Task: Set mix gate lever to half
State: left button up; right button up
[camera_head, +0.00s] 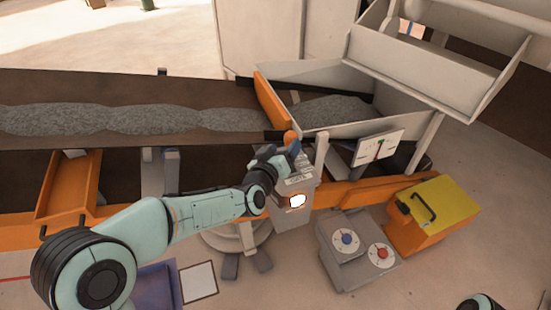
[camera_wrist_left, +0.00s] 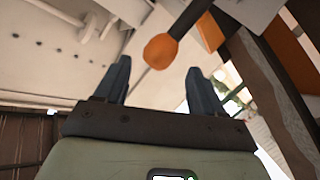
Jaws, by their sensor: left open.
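The mix gate lever ends in an orange round knob (camera_head: 290,137), just beyond my left gripper (camera_head: 284,157) in the head view. In the left wrist view the knob (camera_wrist_left: 160,51) and its dark rod show ahead, between the lines of the two dark fingertips. My left gripper (camera_wrist_left: 158,85) is open and empty, and the knob looks clear of both fingers. The orange gate (camera_head: 272,98) stands across the belt's end at the hopper. The lever's lower part and most of its scale are hidden by my gripper. My right gripper is out of view.
A belt (camera_head: 60,88) carries grey gravel towards the hopper (camera_head: 385,112). A button box (camera_head: 345,265) and an orange-yellow case (camera_head: 432,215) stand at the right. Open floor lies right of the case.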

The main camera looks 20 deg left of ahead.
pick_arm(q)
jog(key=v, duration=0.5)
jog(key=shift+s, duration=0.2)
jog(key=s+f+m+g+p, duration=0.1)
jog(key=s+f+g+p, duration=0.4)
jog(key=f, duration=0.9)
jog(key=s+f+g+p, duration=0.2)
jog(key=s+f+g, duration=0.3)
jog(key=f, duration=0.8)
jog(key=s+d+f+g+h+p, duration=0.1)
jog(key=s+f, duration=0.4)
jog(key=s, duration=0.7)
jog(key=s+d+f+g+h+p, duration=0.1)
jog(key=s+d+f+g+p, duration=0.1)
jog(key=s, duration=1.1)
notch_tip(320, 180, down, 3)
jog(key=g+p, duration=0.1)
jog(key=g, duration=0.2)
jog(key=shift+g+p, duration=0.3)
jog(key=shift+g, duration=0.1)
jog(key=shift+w+a+r, duration=0.1)
jog(key=shift+r, duration=0.1)
